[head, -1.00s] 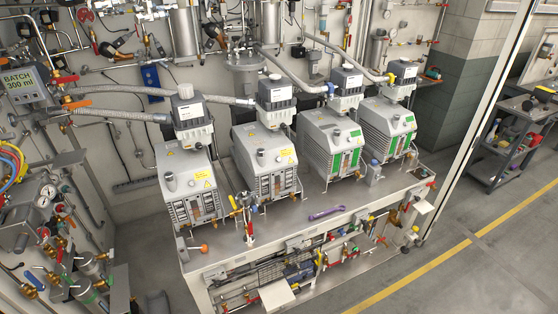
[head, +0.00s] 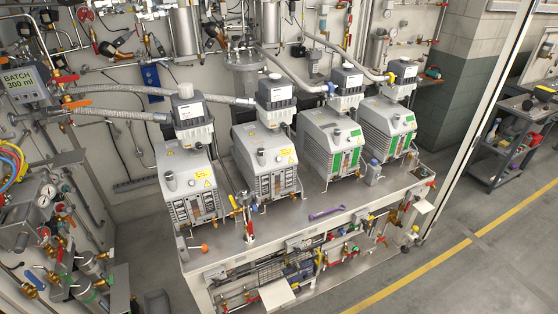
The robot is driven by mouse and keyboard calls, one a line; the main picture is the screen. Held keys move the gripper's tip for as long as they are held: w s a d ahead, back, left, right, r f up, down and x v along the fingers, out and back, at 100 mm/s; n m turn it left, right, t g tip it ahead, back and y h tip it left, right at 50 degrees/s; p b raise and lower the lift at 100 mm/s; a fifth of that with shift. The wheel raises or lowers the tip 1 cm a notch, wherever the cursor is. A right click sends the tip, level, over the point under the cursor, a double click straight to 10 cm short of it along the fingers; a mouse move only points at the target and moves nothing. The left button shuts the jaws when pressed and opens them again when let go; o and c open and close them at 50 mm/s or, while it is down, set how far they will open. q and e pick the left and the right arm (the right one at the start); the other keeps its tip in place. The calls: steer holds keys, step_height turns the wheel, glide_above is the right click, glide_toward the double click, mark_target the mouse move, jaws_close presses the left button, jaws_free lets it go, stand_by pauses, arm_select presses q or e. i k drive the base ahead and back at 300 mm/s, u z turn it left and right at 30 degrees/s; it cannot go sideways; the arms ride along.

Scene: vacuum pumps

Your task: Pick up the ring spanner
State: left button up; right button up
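A purple ring spanner (head: 325,214) lies flat near the front edge of the steel bench top (head: 285,222), in front of the gap between the second and third pumps from the left. It is fully in sight, with nothing on top of it. Neither of my grippers shows in the head view, so I cannot see whether they are open or shut.
Several vacuum pumps (head: 265,160) stand in a row behind the spanner. A valve with red and yellow handles (head: 247,217) rises from the bench to its left. A small grey-blue bottle (head: 373,172) stands to its right. Pipes and valves (head: 330,250) run below the front edge.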

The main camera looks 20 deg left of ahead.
mark_target(312, 217)
steer(key=u, duration=0.15)
steer(key=k, duration=0.4)
steer(key=z, duration=1.2)
steer(key=i, duration=1.8)
steer(key=u, duration=0.8)
steer(key=i, duration=0.65)
steer(key=u, duration=0.55)
